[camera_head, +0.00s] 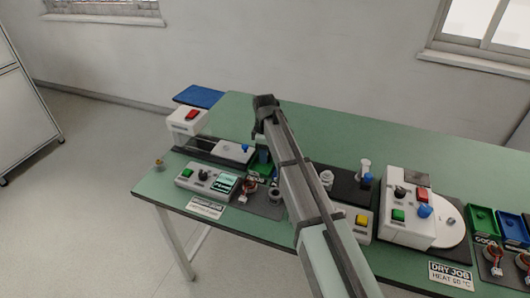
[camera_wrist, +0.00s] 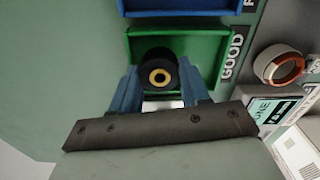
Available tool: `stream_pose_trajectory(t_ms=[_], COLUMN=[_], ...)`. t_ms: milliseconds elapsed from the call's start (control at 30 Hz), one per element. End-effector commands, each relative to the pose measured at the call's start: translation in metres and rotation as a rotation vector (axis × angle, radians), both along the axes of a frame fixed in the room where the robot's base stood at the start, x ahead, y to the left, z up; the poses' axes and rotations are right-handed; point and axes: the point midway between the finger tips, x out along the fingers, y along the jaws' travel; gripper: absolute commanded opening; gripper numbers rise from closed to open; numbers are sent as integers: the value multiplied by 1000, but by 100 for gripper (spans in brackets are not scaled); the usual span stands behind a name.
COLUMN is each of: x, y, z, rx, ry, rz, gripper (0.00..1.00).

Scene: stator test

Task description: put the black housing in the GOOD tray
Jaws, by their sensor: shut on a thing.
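The black housing (camera_wrist: 148,64) is a round dark part with a cream ring at its centre. In the wrist view it is between the two blue fingers of my gripper (camera_wrist: 159,74), which is shut on it. Behind it is the green tray (camera_wrist: 208,45) labelled GOOD. The housing overlaps the tray's floor in this view; I cannot tell whether it touches it. In the head view my arm hides most of this area, and the housing cannot be made out. A part of a green tray (camera_head: 262,157) shows just left of my arm.
A blue tray (camera_wrist: 185,5) adjoins the green one. A copper-wound ring (camera_wrist: 278,66) and a test box with a screen (camera_wrist: 268,108) lie to the right. In the head view, another green tray (camera_head: 483,219) labelled GOOD stands far right. The table's back half (camera_head: 350,128) is clear.

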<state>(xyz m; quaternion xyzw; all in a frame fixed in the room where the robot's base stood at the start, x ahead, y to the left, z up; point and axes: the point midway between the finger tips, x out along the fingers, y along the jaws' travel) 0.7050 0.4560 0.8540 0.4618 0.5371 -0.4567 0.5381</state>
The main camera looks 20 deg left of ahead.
Motion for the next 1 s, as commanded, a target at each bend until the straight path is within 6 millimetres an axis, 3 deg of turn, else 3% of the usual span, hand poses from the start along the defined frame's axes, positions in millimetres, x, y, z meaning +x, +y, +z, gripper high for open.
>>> stream_pose_trajectory(t_ms=[167, 200, 467, 1000], x=[-1, -1, -1, 3], y=[-1, -1, -1, -1], z=[-5, -5, -7, -4], rx=[-3, -3, -4, -4], ry=[7, 8, 7, 1], rz=[0, 0, -1, -2], gripper=[14, 49, 74, 75])
